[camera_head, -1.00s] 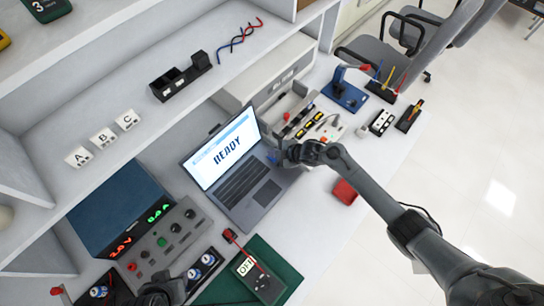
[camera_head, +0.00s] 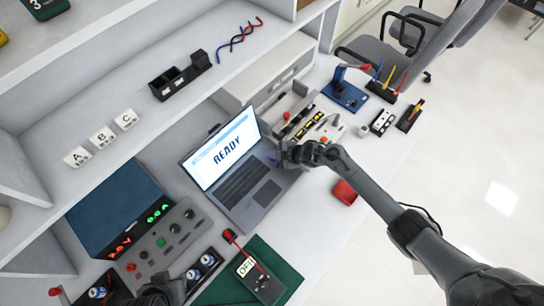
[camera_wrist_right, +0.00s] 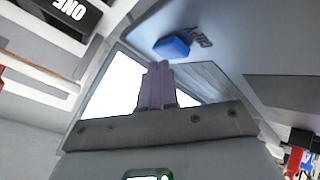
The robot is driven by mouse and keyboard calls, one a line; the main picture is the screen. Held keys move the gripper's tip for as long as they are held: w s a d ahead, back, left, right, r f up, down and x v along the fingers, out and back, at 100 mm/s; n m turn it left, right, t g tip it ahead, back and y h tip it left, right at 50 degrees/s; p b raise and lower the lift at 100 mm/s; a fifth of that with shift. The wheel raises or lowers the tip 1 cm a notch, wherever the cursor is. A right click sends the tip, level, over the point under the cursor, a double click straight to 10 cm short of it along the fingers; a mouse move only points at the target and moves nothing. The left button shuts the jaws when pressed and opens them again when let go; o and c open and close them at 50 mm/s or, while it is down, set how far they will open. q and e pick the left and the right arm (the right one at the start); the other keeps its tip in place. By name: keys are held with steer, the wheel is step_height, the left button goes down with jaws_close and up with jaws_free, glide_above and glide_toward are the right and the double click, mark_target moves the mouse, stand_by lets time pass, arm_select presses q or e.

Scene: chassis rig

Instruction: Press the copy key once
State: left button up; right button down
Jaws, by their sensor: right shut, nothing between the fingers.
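The copy key is a blue block (camera_wrist_right: 172,47) beside the dark lettering "COPY" in the right wrist view. In the head view a small patch of blue (camera_head: 271,156) shows next to the laptop's right edge, partly hidden by my right gripper (camera_head: 283,157). In the wrist view the right gripper's fingers (camera_wrist_right: 158,68) are together and empty, their tips close to the key; I cannot tell whether they touch it. The laptop (camera_head: 238,187) is open and its screen reads "READY". A dark part at the bottom edge is probably my left gripper (camera_head: 160,288); its fingers are unclear.
A power supply (camera_head: 120,215) with lit digits stands left of the laptop. Trays and tools crowd the back right.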

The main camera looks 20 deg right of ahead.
steer(key=shift+f+b, duration=0.3)
steer(key=shift+f, duration=0.15)
stand_by(0.4)
stand_by(0.3)
steer(key=shift+r, duration=0.2)
steer(key=shift+r+p, duration=0.6)
steer(key=shift+p, duration=0.2)
steer(key=shift+r, duration=0.1)
step_height(320, 180, up, 5)
steer(key=p, duration=0.4)
steer(key=shift+p, duration=0.4)
